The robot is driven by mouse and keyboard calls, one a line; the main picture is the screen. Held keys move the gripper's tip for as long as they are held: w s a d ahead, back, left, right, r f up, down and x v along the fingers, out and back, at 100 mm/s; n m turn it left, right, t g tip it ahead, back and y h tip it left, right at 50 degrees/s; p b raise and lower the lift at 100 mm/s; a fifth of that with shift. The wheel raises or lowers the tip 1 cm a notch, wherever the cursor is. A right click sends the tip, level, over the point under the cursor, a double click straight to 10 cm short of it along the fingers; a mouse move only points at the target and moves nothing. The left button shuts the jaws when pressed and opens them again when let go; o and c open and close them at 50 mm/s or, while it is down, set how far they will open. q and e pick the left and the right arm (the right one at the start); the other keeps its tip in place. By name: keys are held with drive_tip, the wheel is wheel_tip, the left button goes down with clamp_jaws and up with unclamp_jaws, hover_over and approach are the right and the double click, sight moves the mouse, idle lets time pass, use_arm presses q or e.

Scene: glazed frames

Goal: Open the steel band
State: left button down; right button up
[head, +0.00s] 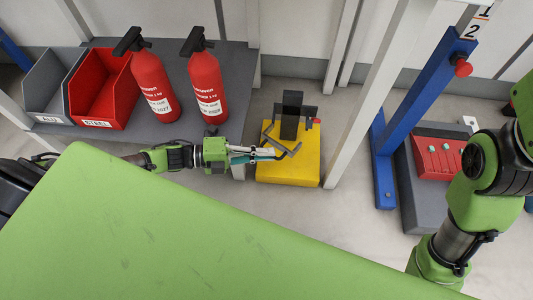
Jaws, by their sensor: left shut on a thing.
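A grey angled metal piece (275,139), which looks like the steel band, sits on top of a yellow block (290,177) around the foot of a dark upright post (291,112). My left gripper (274,153) reaches in from the left, low over the yellow block. Its fingers are shut at the near end of the grey piece, and the exact contact is too small to make out. A small red knob (316,121) is at the block's back right. My right arm shows at the right edge; its gripper is outside the picture.
Two red fire extinguishers (154,88) stand on a grey surface beside grey (43,88) and red (96,100) bins. A white post (375,80) rises right of the yellow block. A blue frame (421,95) and a red box (438,160) stand further right.

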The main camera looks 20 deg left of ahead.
use_arm(q)
drive_tip(key=c, duration=2.2)
unclamp_jaws()
drive_tip(key=v, duration=1.2)
